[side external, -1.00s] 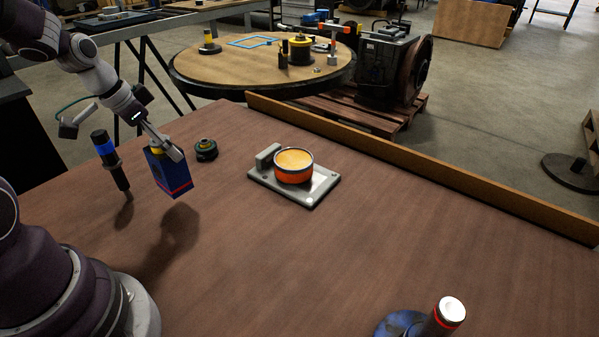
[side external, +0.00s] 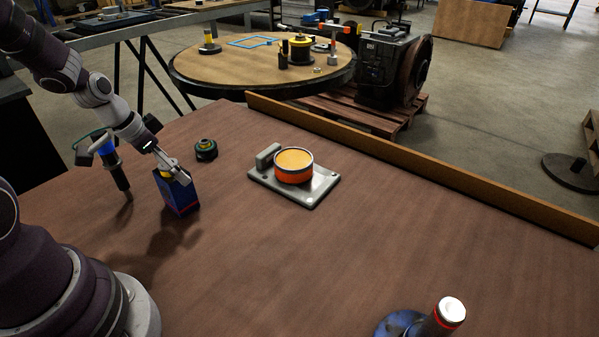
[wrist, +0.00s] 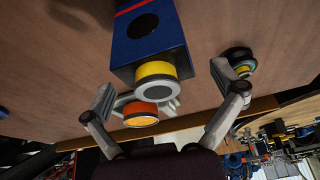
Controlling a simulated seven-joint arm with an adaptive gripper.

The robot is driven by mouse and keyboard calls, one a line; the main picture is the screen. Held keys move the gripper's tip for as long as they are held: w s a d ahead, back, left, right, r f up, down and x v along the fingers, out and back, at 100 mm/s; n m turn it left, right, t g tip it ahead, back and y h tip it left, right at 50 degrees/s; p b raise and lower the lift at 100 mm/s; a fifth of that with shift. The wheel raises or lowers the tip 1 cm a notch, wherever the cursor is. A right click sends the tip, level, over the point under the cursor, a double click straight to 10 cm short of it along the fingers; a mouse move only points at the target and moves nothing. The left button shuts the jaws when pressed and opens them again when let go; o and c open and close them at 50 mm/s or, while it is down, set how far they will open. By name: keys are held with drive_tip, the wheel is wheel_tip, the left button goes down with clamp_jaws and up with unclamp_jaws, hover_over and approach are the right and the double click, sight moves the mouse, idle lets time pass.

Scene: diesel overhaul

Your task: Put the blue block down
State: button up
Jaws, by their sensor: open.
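The blue block (side external: 178,196), with a red stripe and a yellow knob on top, stands about upright at the left of the table and appears to rest on it. In the wrist view the blue block (wrist: 150,38) shows a dark round mark, and its yellow knob (wrist: 155,72) has a grey end. My gripper (side external: 173,170) is at the top of the block. In the wrist view my gripper (wrist: 163,90) is open, its fingers on either side of the knob with gaps between.
A black-and-blue upright tool (side external: 117,170) stands close left of the block. A dark green round part (side external: 206,150) lies behind it. An orange can (side external: 294,168) sits on a grey plate (side external: 318,190) to the right. A dark blue part with a red-ringed cylinder (side external: 440,318) is at front. Mid-table is clear.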

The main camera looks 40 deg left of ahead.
drive_tip(key=d+v, duration=0.1)
drive_tip(key=v, duration=1.1)
drive_tip(key=s+d+r+n+t, duration=0.1)
drive_tip(key=s+d+r, duration=0.1)
drive_tip(key=d, duration=1)
drive_tip(key=shift+s+d+r+n+y, duration=0.3)
drive_tip(key=shift+r, duration=0.35)
